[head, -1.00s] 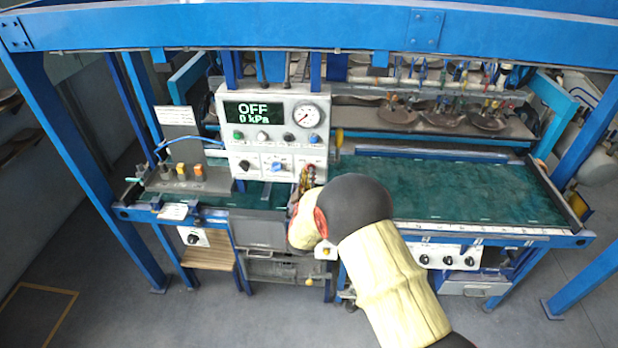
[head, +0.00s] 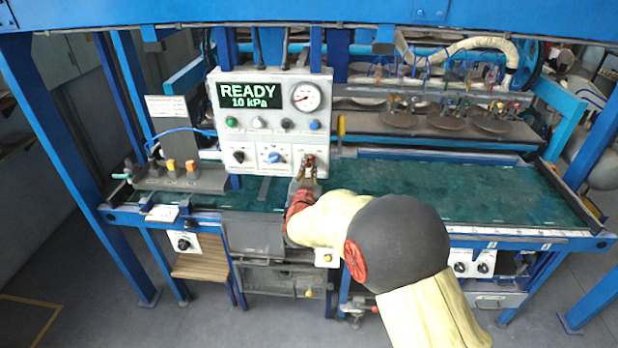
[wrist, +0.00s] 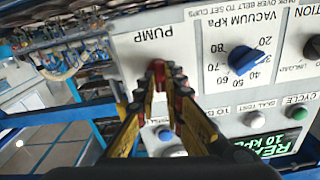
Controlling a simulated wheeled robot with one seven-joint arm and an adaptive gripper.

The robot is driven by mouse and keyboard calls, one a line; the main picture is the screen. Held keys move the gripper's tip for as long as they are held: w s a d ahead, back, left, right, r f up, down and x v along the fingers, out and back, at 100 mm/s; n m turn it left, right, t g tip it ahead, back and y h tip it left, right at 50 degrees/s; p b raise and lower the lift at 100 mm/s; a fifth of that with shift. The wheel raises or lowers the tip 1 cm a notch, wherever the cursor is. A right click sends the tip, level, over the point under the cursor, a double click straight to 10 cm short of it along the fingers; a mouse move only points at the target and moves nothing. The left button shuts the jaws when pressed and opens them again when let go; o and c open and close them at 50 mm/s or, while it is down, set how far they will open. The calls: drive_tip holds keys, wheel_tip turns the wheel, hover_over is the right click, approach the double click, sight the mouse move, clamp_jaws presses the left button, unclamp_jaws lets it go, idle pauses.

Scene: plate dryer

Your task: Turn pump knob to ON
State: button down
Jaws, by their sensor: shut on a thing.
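The white control panel (head: 265,140) stands over the green belt, and its display (head: 250,95) reads READY, 10 kPa. My gripper (head: 309,163) reaches the panel's lower right corner. In the wrist view my gripper (wrist: 166,75) is shut just below the PUMP label (wrist: 153,33), on the pump knob. The fingertips hide most of the knob, so its pointer cannot be read. The blue vacuum knob (wrist: 245,60) is beside it in the wrist view, apart from the fingers.
Several coloured buttons and a round gauge (head: 306,96) sit above the knobs. A yellow-handled part (head: 341,127) stands close to the panel's right edge. The green belt (head: 450,190) is bare to the right. Blue frame posts stand at both sides.

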drive_tip(key=m+b, duration=0.4)
drive_tip(key=b, duration=0.1)
drive_tip(key=shift+f, duration=0.3)
drive_tip(key=m+b, duration=0.3)
drive_tip(key=shift+r+b, duration=0.15)
drive_tip(key=shift+b, duration=0.15)
drive_tip(key=shift+m, duration=0.3)
drive_tip(key=c, duration=1.9)
unclamp_jaws()
drive_tip(key=shift+r, duration=0.1)
drive_tip(key=s, duration=1.2)
drive_tip(key=shift+a, duration=0.15)
